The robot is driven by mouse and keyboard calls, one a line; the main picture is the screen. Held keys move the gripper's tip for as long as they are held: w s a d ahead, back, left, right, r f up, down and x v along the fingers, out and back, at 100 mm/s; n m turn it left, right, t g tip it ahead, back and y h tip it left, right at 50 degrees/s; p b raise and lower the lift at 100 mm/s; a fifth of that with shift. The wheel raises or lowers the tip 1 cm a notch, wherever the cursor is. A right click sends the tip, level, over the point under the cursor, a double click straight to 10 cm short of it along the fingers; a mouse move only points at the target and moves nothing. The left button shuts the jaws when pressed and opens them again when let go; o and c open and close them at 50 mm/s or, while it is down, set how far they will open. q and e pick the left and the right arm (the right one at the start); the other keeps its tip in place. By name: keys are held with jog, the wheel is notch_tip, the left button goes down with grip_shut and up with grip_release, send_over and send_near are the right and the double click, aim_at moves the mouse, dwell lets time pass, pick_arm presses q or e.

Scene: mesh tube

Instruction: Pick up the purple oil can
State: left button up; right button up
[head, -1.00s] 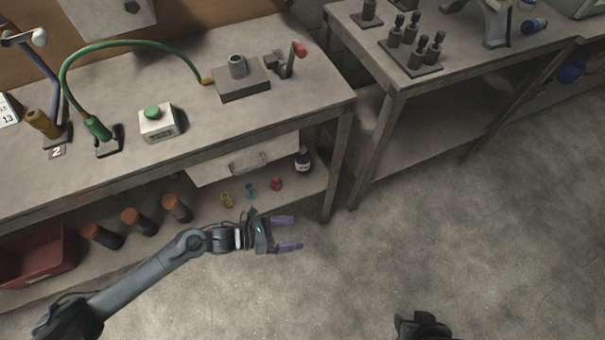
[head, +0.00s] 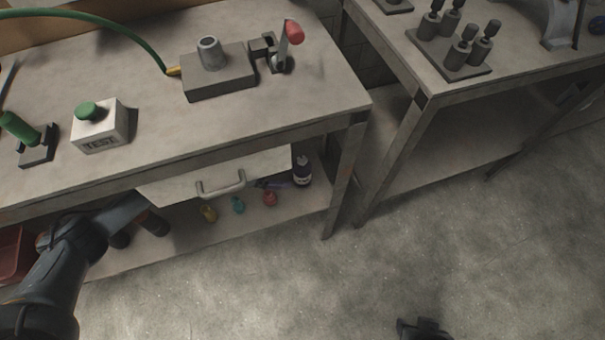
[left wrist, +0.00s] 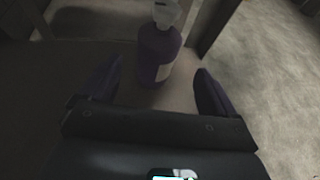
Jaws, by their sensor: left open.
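The purple oil can (head: 302,173) stands upright on the lower shelf of the left bench, near its right end, with a pale top and a white label. In the left wrist view the oil can (left wrist: 157,54) stands just ahead, between the lines of the two purple fingers. My left gripper (left wrist: 155,78) is open and empty. In the head view my left gripper (head: 268,184) is small and partly hidden under the bench, just left of the can.
A drawer (head: 215,177) with a handle hangs above the shelf. A bench leg (head: 343,180) rises right of the can. The floor in front is clear.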

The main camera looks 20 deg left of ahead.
aim_at(300, 170)
pick_arm(q)
jog(key=shift+w+d+f, duration=0.1)
jog(key=shift+w+d, duration=0.75)
jog(key=shift+w, duration=0.15)
jog(key=shift+w+d+f, duration=0.1)
jog(key=shift+w+d, duration=0.05)
jog(key=shift+w, duration=0.05)
jog(key=x, duration=0.2)
jog(key=b+x, duration=0.1)
jog(key=shift+s+d+f, duration=0.15)
jog(key=shift+d+f, duration=0.05)
jog(key=shift+d, duration=0.3)
jog(key=shift+w+d, duration=0.25)
jog(key=shift+w, duration=0.1)
jog(key=shift+a, duration=0.1)
pick_arm(e)
jog(key=shift+w+a+f, duration=0.1)
jog(key=shift+w+f, duration=0.45)
jog(key=shift+w, duration=0.15)
pick_arm(q)
jog(key=shift+s, duration=0.1)
jog(key=shift+a, duration=0.1)
jog(key=shift+c, duration=1)
jog(key=c, duration=1)
pick_arm(e)
jog(key=shift+s, duration=0.1)
